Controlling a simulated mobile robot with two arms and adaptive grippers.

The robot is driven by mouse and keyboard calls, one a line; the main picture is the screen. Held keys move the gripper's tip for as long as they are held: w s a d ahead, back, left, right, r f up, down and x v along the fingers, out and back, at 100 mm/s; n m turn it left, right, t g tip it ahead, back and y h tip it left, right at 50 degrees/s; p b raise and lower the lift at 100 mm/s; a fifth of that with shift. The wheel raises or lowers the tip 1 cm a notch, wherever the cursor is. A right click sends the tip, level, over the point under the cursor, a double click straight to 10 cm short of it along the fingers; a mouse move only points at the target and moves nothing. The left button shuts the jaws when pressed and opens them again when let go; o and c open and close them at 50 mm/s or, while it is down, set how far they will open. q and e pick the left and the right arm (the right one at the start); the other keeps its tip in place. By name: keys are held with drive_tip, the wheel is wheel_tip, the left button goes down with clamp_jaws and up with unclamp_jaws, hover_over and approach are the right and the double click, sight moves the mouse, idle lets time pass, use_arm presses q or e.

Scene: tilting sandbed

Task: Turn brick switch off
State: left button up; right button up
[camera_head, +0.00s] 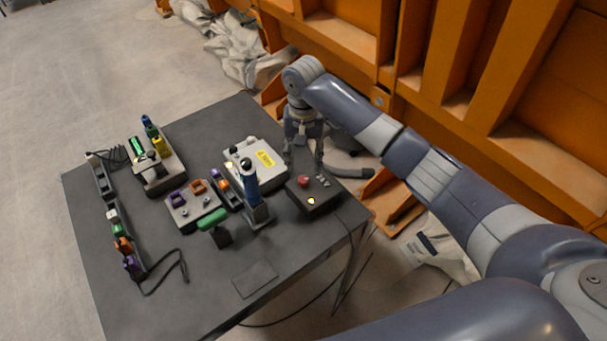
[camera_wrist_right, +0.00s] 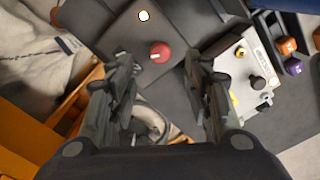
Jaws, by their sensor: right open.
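I cannot tell for certain which device is the brick switch. A black box (camera_head: 325,203) with a red knob (camera_head: 304,181), small grey parts and a glowing yellow lamp (camera_head: 311,201) stands near the table's right corner. The red knob also shows in the right wrist view (camera_wrist_right: 160,53), with the lit lamp (camera_wrist_right: 144,15) on the same box. My right gripper (camera_head: 304,155) points down just behind the box. In the right wrist view the gripper (camera_wrist_right: 162,85) is open, with nothing between its fingers; the knob appears beyond them. My left gripper is out of view.
Beside the black box are a white box (camera_head: 238,160) with a yellow label and a blue upright handle (camera_head: 251,180). A green-handled lever (camera_head: 213,223), a box with purple and orange parts (camera_head: 194,213) and a strip (camera_head: 103,183) stand further left. Orange steelwork (camera_head: 460,60) rises behind.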

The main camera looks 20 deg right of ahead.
sight(304, 179)
wheel_tip(304, 179, down, 8)
drive_tip(key=shift+r, duration=0.2)
drive_tip(key=c, duration=1.1)
